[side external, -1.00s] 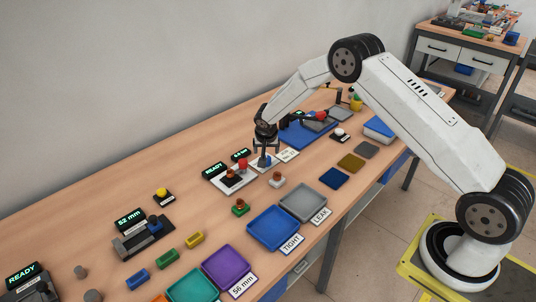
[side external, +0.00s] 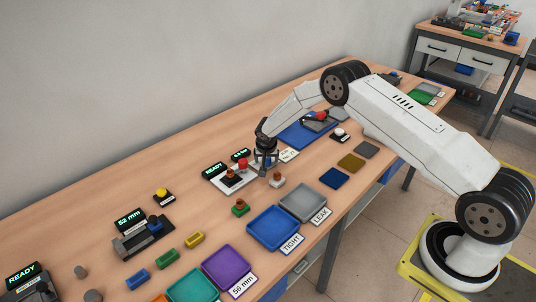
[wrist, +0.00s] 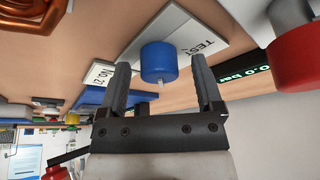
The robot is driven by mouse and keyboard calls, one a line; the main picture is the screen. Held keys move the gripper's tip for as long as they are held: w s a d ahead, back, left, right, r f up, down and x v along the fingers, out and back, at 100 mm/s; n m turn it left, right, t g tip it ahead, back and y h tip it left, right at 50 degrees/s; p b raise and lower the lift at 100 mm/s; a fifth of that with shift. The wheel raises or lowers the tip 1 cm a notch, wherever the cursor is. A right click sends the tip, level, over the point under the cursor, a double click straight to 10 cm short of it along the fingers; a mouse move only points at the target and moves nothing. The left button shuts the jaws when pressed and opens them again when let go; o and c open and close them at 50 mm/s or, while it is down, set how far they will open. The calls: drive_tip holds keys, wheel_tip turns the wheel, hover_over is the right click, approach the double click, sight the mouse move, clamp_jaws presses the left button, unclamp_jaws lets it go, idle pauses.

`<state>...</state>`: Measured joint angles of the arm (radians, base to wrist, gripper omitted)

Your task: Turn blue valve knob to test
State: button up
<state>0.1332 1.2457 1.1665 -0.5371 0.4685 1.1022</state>
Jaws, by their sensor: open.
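The blue valve knob (wrist: 160,63) shows in the wrist view between the two fingers of my gripper (wrist: 165,82). It has a small white pointer and sits on a light plate (wrist: 195,40) printed TEST. My gripper is open, with a finger on either side of the knob; I cannot tell whether either finger touches it. In the side external view my gripper (side external: 266,163) is low over the plate, beside the red knob (side external: 242,163), and mostly hides the blue knob.
A "0.0 bar" display (wrist: 243,80) and a red knob (wrist: 303,60) are close by in the wrist view. In the side external view, a small brown-topped part (side external: 277,180) stands in front, and blue (side external: 254,238) and grey (side external: 320,205) trays lie nearer.

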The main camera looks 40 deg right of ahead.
clamp_jaws()
drive_tip(key=shift+n, duration=0.5)
drive_tip(key=shift+n+t+y, duration=0.5)
drive_tip(key=shift+n+y, duration=0.3)
drive_tip(key=shift+n, duration=1.1)
drive_tip(key=shift+d+n+y, duration=0.15)
drive_tip(key=shift+n+y, duration=0.65)
drive_tip(key=shift+n, duration=1.4)
drive_tip(key=shift+d+n+y, duration=0.1)
drive_tip(key=shift+n+y, duration=0.8)
drive_tip(key=shift+n, duration=1.4)
drive_tip(key=shift+n+g+y, duration=0.5)
drive_tip(key=shift+n+y, duration=0.2)
drive_tip(key=shift+n, duration=1.4)
